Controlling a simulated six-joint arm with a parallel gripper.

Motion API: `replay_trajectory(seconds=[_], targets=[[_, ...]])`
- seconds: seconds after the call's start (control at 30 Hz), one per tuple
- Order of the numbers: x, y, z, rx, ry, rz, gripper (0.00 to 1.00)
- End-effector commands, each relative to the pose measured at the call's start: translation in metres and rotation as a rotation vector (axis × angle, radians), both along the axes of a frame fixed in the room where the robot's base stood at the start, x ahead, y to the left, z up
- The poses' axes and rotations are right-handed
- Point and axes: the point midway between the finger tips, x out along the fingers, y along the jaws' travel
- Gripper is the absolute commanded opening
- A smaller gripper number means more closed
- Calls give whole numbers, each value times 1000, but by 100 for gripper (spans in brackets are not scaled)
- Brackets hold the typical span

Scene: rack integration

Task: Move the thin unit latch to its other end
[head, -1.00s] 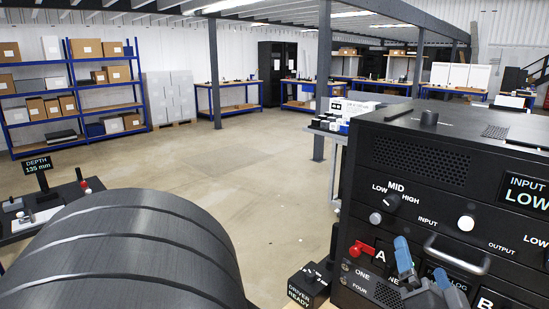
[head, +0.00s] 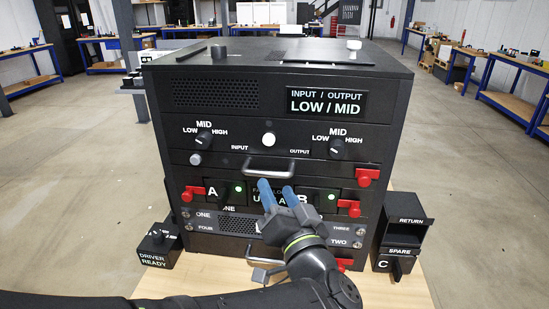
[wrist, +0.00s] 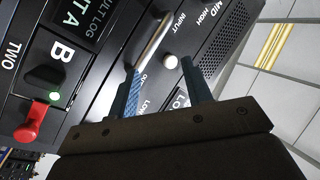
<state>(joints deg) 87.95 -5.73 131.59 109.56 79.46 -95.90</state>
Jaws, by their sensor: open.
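Red latches show on the rack front in the head view: one left of A (head: 193,191), an upper right one (head: 367,177), one right of B (head: 349,208) and a low right one (head: 344,264). I cannot tell which belongs to the thin unit. The latch beside B also shows in the wrist view (wrist: 29,124). My gripper (head: 276,187) is open and empty, its blue fingers before the rack between A and B, below the upper handle (head: 270,166). In the wrist view my fingers (wrist: 158,66) are apart near that handle. The arm hides part of the lower front.
The black rack (head: 280,52) stands on a wooden bench (head: 400,290). A DRIVER READY box (head: 158,248) stands at left, a RETURN/SPARE holder (head: 403,235) at right. Handles and knobs stick out from the front. A lower handle (head: 262,258) is partly hidden by my arm.

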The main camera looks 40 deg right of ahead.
Motion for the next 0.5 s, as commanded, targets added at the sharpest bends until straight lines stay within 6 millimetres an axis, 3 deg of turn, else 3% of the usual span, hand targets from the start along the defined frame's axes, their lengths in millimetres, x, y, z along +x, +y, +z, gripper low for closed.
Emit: replay_trajectory(seconds=[0.2, 0.5], targets=[[-66, -26, 1, -83, 82, -173, 45], [-155, -38, 0, -165, 221, -385, 45]])
